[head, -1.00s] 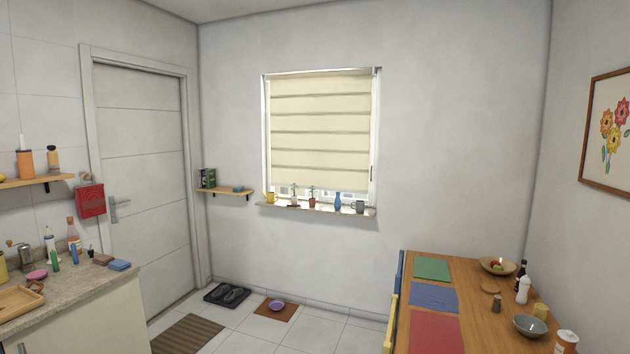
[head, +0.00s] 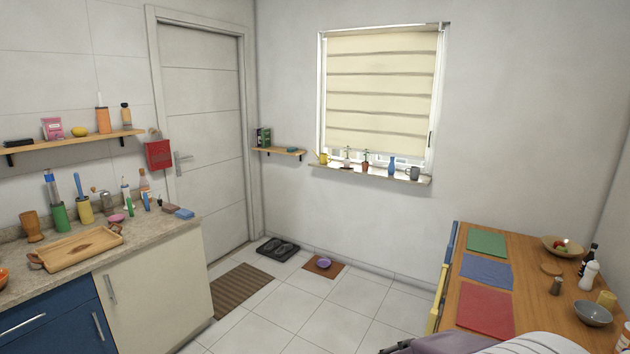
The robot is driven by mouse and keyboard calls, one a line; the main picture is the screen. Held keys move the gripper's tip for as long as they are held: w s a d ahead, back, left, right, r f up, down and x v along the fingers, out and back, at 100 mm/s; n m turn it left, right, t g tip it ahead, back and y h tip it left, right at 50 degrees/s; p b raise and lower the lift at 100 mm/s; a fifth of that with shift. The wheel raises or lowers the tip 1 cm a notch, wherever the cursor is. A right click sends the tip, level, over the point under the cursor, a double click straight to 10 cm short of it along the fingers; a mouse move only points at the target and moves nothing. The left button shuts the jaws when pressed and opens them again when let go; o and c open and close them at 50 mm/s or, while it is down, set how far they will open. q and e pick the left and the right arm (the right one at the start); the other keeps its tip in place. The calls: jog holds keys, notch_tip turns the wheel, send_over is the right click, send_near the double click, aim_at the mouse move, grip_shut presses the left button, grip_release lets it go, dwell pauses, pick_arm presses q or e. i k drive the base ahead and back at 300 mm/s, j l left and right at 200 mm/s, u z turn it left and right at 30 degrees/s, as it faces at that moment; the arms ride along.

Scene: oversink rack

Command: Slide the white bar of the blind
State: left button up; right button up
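The cream blind (head: 380,85) hangs in the white-framed window on the back wall, with several darker horizontal bands across it. It is lowered over most of the glass and ends a little above the sill. A narrow pale rail (head: 385,27) runs along its top. A white bar on the blind is too small to tell apart from its lower edge or the white frame. The blind is across the room, with floor between me and it. Neither gripper can be made out in view.
The window sill (head: 400,178) holds a yellow mug, small plants, a blue vase and a grey mug. A wooden table (head: 540,285) stands at the right, a counter (head: 185,225) at the left. Between them the tiled floor (head: 320,310) is mostly clear, with mats (head: 242,290) near the door.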

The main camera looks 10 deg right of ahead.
aim_at(404, 146)
jog(key=i+l+z, duration=0.25)
jog(key=i, duration=1.3)
jog(key=i+l+z, duration=0.25)
jog(key=i, duration=1.3)
jog(key=j, duration=0.1)
